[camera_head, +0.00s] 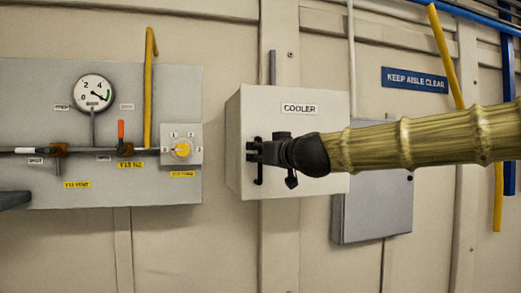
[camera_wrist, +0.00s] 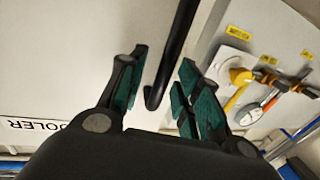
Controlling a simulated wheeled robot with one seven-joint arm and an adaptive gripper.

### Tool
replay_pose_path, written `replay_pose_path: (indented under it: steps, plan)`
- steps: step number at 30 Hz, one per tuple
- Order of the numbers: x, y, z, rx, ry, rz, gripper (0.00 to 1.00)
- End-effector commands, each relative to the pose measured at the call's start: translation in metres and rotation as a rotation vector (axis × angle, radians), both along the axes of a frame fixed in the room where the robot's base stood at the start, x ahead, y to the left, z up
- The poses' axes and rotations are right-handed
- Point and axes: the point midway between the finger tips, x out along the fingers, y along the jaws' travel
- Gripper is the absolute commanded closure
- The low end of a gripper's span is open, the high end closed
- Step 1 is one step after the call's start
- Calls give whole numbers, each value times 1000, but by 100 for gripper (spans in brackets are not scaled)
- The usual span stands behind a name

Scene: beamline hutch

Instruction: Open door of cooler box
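The cooler box (camera_head: 240,110) is a pale wall-mounted cabinet with a "COOLER" label on its front, which is the door (camera_head: 320,121). The door looks closed. A black bar handle (camera_head: 258,174) stands near the door's left edge. My gripper (camera_head: 254,151) reaches in from the right and is at the handle. In the wrist view my gripper (camera_wrist: 164,68) is open, with green-padded fingers on either side of the black handle (camera_wrist: 178,40). A gap shows between the handle and each finger. The door face (camera_wrist: 60,60) fills the left of that view.
A grey panel (camera_head: 40,90) with a gauge (camera_head: 93,93), valves and a yellow knob (camera_head: 181,149) is left of the cooler. A grey box (camera_head: 375,215) hangs below my arm. A blue sign (camera_head: 414,79) and yellow and blue pipes are at right.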

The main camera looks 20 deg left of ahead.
Motion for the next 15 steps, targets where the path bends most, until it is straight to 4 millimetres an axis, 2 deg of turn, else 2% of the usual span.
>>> replay_pose_path:
  steps: [9, 15]
  plan:
    - [1, 1, 0, 0, 0, 0, 67]
    - [1, 1, 0, 0, 0, -1, 100]
